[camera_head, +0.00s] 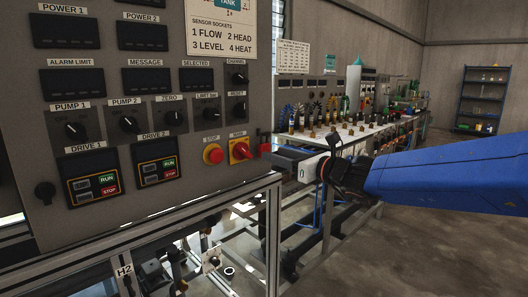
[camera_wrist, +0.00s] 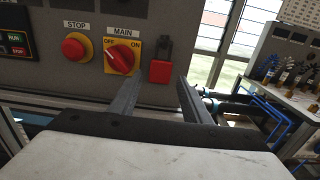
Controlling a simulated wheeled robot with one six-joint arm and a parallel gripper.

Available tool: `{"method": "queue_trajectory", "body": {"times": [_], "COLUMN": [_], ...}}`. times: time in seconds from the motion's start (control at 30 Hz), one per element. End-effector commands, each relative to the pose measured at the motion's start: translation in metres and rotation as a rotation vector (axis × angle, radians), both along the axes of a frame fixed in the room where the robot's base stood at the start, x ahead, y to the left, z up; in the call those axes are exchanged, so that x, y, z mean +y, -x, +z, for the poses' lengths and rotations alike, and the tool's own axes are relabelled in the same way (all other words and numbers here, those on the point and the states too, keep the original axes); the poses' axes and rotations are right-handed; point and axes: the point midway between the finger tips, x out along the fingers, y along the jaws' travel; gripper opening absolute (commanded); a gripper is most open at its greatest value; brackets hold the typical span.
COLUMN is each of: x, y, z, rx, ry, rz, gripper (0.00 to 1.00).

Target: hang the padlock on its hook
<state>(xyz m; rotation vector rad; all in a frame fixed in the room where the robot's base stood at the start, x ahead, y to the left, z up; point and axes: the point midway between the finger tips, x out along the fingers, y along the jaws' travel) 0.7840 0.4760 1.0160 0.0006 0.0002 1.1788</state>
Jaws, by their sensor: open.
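The red padlock (camera_wrist: 160,71) is at the right edge of the grey control panel, just right of the MAIN switch, upright. A dark shape, its shackle or the hook (camera_wrist: 163,47), stands directly above the red body; I cannot tell the two apart or how they meet. In the head view the padlock (camera_head: 265,142) is a small red patch beyond my fingertips. My gripper (camera_wrist: 160,84) is open, its two dark fingers pointing at the panel, with the padlock showing between their tips. The gripper (camera_head: 278,156) also shows in the head view; contact with the padlock is unclear.
The red MAIN switch (camera_wrist: 121,59) and the STOP button (camera_wrist: 76,47) stick out left of the padlock. A metal frame (camera_head: 273,235) stands below the panel. A bench (camera_head: 352,142) with several fittings is behind, to the right.

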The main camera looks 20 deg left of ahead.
Motion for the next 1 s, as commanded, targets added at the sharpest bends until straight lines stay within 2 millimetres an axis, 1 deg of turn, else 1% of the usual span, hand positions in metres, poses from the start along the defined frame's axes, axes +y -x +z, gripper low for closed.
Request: {"method": "queue_trajectory", "body": {"times": [0.03, 0.2, 0.43, 0.6, 1.0], "x": [0.006, 0.023, 0.040, 0.045, 0.046], "y": [-0.003, -0.010, -0.017, -0.019, -0.019], "z": [-0.001, 0.000, 0.000, -0.001, 0.000], "rx": [0.001, 0.001, -0.001, -0.001, -0.001], "ry": [0.001, 0.000, 0.000, 0.001, 0.000], "rz": [0.001, 0.001, 0.000, -0.001, -0.001], "gripper": [0.44, 0.44, 0.44, 0.44, 0.44]}}
